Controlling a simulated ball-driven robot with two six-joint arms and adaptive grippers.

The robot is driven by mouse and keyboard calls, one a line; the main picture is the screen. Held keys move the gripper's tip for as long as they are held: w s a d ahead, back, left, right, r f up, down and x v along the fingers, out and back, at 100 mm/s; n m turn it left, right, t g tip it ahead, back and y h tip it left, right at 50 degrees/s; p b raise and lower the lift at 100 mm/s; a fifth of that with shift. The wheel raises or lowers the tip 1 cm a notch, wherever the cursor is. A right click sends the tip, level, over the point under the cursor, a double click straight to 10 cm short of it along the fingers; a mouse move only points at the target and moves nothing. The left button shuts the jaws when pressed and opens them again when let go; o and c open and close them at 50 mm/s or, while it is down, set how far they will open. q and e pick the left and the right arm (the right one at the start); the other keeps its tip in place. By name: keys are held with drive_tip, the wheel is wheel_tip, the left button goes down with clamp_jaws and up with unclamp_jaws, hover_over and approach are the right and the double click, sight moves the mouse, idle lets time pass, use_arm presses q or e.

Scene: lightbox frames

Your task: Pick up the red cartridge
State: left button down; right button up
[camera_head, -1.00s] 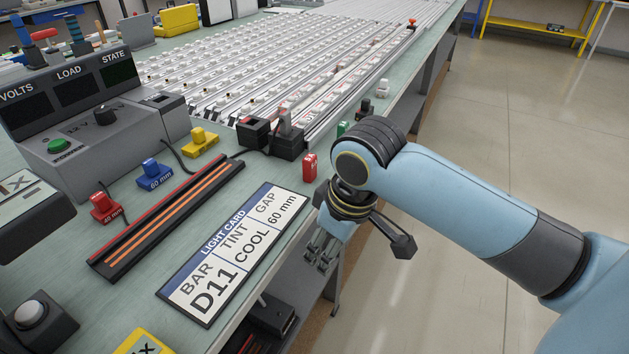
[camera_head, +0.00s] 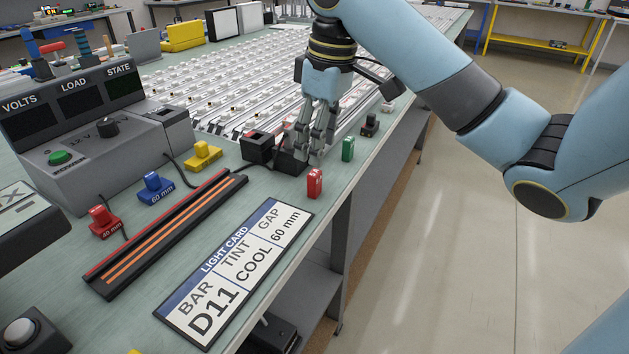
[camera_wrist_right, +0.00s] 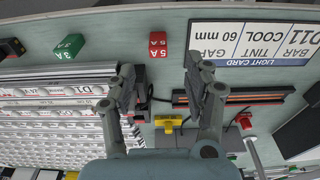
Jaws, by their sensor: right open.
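The red cartridge (camera_head: 315,183) stands upright near the front edge of the bench, just beyond the light card's top right corner. In the right wrist view the red cartridge (camera_wrist_right: 158,45), marked 5 A, lies above the space between the fingertips. My right gripper (camera_head: 313,152) points down over the bench, behind the red cartridge in the head view, by the black socket block. In the right wrist view my right gripper (camera_wrist_right: 165,78) has its fingers spread, with nothing between them. My left gripper is not in view.
A green cartridge (camera_head: 348,149) stands to the right of the red one. The light card (camera_head: 236,272) lies in front. A black socket block (camera_head: 290,161) is partly hidden by my gripper. A red 40 mm block (camera_head: 104,222) sits left. Rows of light bars fill the bench behind.

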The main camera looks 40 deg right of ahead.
sight(316, 173)
wheel_tip(316, 173, down, 3)
drive_tip(key=shift+w+f+b, duration=0.15)
drive_tip(key=shift+b, duration=0.35)
drive_tip(key=f, duration=0.4)
drive_tip(key=f+b, duration=0.1)
drive_tip(key=f, duration=0.1)
drive_tip(key=shift+w, duration=0.4)
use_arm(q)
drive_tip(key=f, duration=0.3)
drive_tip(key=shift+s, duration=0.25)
use_arm(e)
drive_tip(key=shift+r, duration=0.1)
drive_tip(key=shift+c, duration=0.4)
drive_tip(key=c, duration=0.8)
drive_tip(key=shift+r, duration=0.1)
drive_tip(key=shift+c, duration=0.2)
